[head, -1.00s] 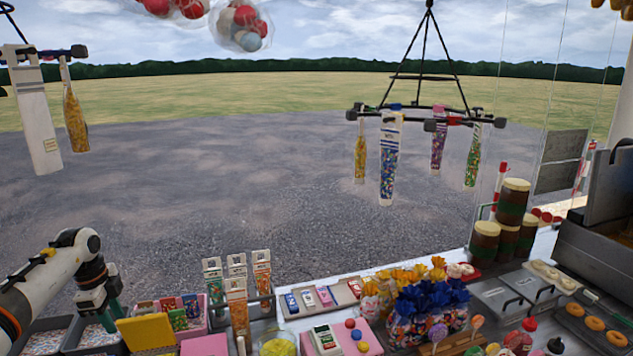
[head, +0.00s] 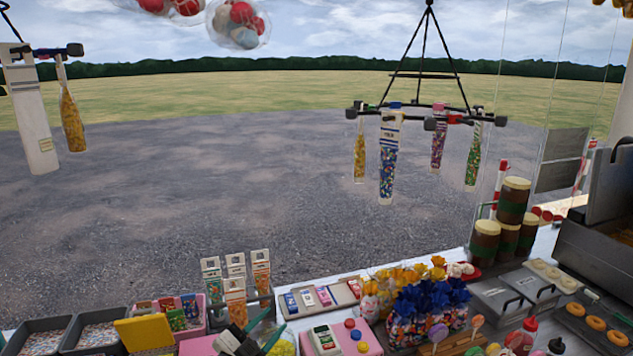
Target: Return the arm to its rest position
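My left gripper (head: 277,318) shows low in the middle of the head view, at the bottom edge. Its dark body is partly cut off by the frame. Its two teal fingers point up and to the right, stand apart, and hold nothing that I can see. It is in front of the upright sweet packets (head: 236,283) and beside a tub of yellow sweets (head: 284,347). The rest of my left arm is out of the picture. My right gripper is not in view.
Grey trays (head: 42,325) and a pink box of packets (head: 190,300) stand at the left. A pink board with a card terminal (head: 325,340), bagged sweets (head: 428,308) and stacked jars (head: 512,203) stand to the right. A rack with hanging sweet tubes (head: 440,121) is above.

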